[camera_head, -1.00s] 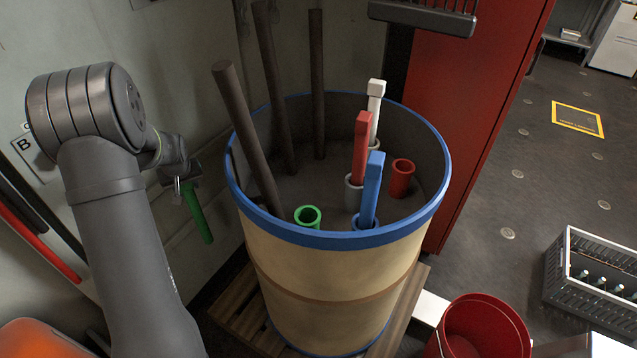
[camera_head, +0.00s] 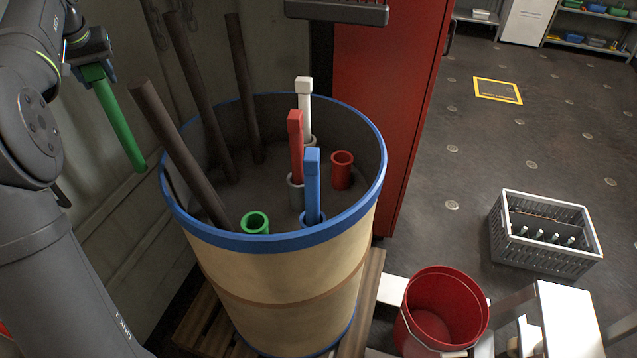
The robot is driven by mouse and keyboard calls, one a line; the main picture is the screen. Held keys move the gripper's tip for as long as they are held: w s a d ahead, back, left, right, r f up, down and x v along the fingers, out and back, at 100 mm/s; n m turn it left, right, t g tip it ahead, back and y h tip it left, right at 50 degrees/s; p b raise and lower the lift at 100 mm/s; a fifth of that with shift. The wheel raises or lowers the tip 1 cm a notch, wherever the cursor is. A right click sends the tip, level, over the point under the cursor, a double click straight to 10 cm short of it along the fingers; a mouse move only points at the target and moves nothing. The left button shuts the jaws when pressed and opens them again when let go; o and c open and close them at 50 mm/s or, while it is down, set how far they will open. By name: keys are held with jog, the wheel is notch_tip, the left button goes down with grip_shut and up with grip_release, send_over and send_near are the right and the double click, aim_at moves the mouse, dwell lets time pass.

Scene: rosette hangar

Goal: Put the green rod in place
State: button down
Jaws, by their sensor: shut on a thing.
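My gripper (camera_head: 92,74) is at the upper left, shut on the upper end of the green rod (camera_head: 122,127). The rod hangs down from it, tilted with its lower end to the right, left of the drum and apart from it. The drum (camera_head: 284,272) is tan with a blue rim. Inside it, a green tube socket (camera_head: 255,222) stands open and empty near the front rim. A red rod (camera_head: 296,147) stands in a grey socket, a blue rod (camera_head: 312,182) in a blue socket, and a white rod (camera_head: 304,108) in a pale socket. A red socket (camera_head: 342,169) is empty.
Dark poles (camera_head: 178,150) lean up out of the drum's left side, between the green rod and the sockets. A dark overhead fixture (camera_head: 336,12) hangs above. A red bucket (camera_head: 443,310) and a grey crate (camera_head: 545,235) stand at right.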

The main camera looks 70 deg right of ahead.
jog(key=s+d+r, duration=0.3)
jog(key=s+r, duration=0.4)
jog(key=r, duration=0.3)
jog(key=s+d+f+m+g, duration=0.1)
jog(key=s+d+f+m, duration=0.15)
jog(key=s+d, duration=0.65)
jog(key=s+d+f+m, duration=0.1)
jog(key=s+d+f, duration=0.2)
jog(key=s+d, duration=0.65)
jog(key=s+d+f+m+g+h, duration=0.1)
jog(key=s+d+m, duration=0.15)
jog(key=s, duration=0.95)
jog(key=s+d+m+g, duration=0.1)
jog(key=s+d+m, duration=0.15)
jog(key=s, duration=0.95)
notch_tip(320, 180, down, 18)
jog(key=shift+a+r, duration=0.2)
jog(key=shift+a, duration=0.25)
